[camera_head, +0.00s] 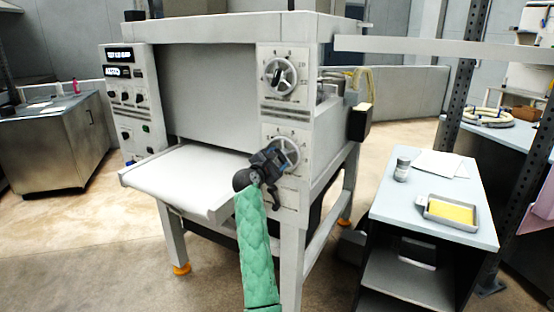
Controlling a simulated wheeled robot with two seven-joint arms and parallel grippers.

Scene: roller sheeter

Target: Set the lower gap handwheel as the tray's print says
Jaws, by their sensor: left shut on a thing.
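The lower gap handwheel (293,150) is a light wheel on the front right panel of the sheeter, with dial marks around it. My left gripper (279,158), at the end of the green-sleeved arm, is shut on its rim and hides the wheel's left and lower part. The dial setting is too small to read. The upper handwheel (281,75) sits above on the same panel, uncovered, with a dark pointer. A metal tray (427,208) with a yellow sheet lies on the side table; I cannot read any print on it. My right gripper is out of view.
The sheeter's white infeed table (185,178) juts out left of my arm. The side table (385,200) to the right also holds a small grey jar (402,169) and white paper (440,164). A dark perforated post (468,80) stands behind it. Floor between sheeter and side table is narrow.

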